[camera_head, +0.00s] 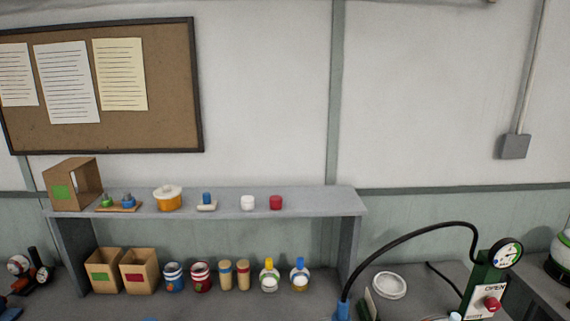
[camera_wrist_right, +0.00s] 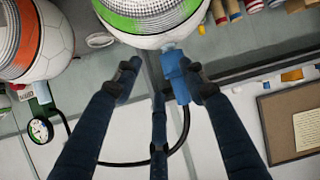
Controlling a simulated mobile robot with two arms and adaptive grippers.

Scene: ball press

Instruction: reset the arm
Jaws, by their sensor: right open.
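My right gripper (camera_wrist_right: 164,80) shows in the right wrist view with its dark fingers spread apart. A blue nozzle (camera_wrist_right: 176,78) on a black hose stands between the fingertips, close to a white and green ball (camera_wrist_right: 150,20). I cannot tell whether a fingertip touches the nozzle. In the head view the blue hose end (camera_head: 342,311) shows at the bottom edge, and the black hose (camera_head: 400,235) arches right to the green pump unit (camera_head: 486,282) with a gauge. Neither gripper shows in the head view, and my left gripper is out of sight.
An orange and white ball (camera_wrist_right: 35,38) is beside the green one. A grey shelf (camera_head: 320,202) holds small items, with boxes, cans and bottles beneath it. A white round dish (camera_head: 389,285) lies right of the shelf. A cork board (camera_head: 165,110) hangs on the wall.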

